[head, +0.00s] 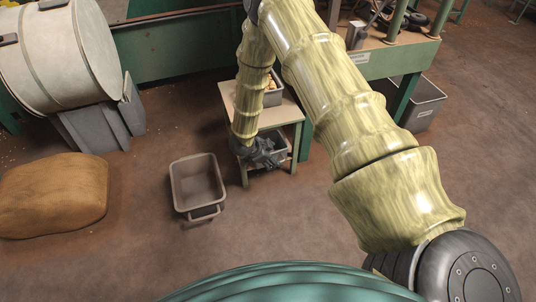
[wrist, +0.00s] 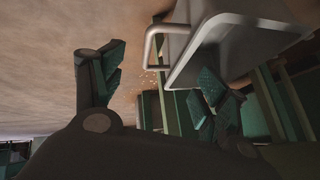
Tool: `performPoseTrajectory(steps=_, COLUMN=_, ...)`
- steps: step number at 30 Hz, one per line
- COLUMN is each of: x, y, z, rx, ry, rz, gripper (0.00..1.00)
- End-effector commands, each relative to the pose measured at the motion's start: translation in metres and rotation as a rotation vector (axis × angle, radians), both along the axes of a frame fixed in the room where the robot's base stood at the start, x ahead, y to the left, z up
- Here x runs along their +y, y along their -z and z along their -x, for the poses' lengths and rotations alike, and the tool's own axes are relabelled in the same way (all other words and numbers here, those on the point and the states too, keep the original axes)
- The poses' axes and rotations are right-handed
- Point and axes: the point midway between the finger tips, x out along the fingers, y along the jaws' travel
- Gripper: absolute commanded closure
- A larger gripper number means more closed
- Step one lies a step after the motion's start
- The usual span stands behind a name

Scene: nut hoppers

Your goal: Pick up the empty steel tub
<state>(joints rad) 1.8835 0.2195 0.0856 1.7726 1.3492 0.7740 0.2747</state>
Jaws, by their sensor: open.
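A small two-level stand (head: 288,108) has a grey tub (head: 272,98) with light-brown contents on top. Another grey tub (head: 280,152) sits on its lower shelf, partly hidden by my gripper. My gripper (head: 262,152) is at the front left of that shelf, overlapping the lower tub in the head view. A grey metal tub (wrist: 230,40) with a bar handle (wrist: 152,48) shows at the upper right, beyond the fingers. I cannot tell whether they touch, or see inside it.
An open grey-brown tub (head: 197,178) with a handle stands on the floor left of the stand and looks empty. A tan sack (head: 52,195) lies further left. A big drum (head: 60,55) is behind it. A grey bin (head: 425,103) stands at right. Floor in front is clear.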

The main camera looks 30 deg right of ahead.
Motion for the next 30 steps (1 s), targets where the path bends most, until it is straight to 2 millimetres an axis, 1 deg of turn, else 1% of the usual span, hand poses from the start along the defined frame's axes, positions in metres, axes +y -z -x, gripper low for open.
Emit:
performPoseTrajectory(steps=5, x=-0.002, y=0.012, z=-0.003, rx=0.000, ry=0.000, rz=0.001, gripper=0.26)
performPoseTrajectory(steps=11, x=-0.007, y=0.036, z=-0.010, rx=0.000, ry=0.001, rz=0.001, gripper=0.26)
performPoseTrajectory(steps=15, x=-0.017, y=0.047, z=-0.012, rx=0.000, ry=0.000, rz=0.000, gripper=0.26)
performPoseTrajectory(steps=23, x=-0.020, y=0.048, z=-0.013, rx=0.001, ry=-0.001, rz=0.000, gripper=0.26)
performPoseTrajectory(steps=24, x=-0.020, y=0.048, z=-0.013, rx=0.001, ry=-0.001, rz=0.000, gripper=0.30)
performPoseTrajectory(steps=26, x=-0.020, y=0.048, z=-0.013, rx=0.001, ry=-0.001, rz=0.000, gripper=0.41)
performPoseTrajectory(steps=30, x=-0.020, y=0.048, z=-0.013, rx=0.001, ry=-0.001, rz=0.000, gripper=0.66)
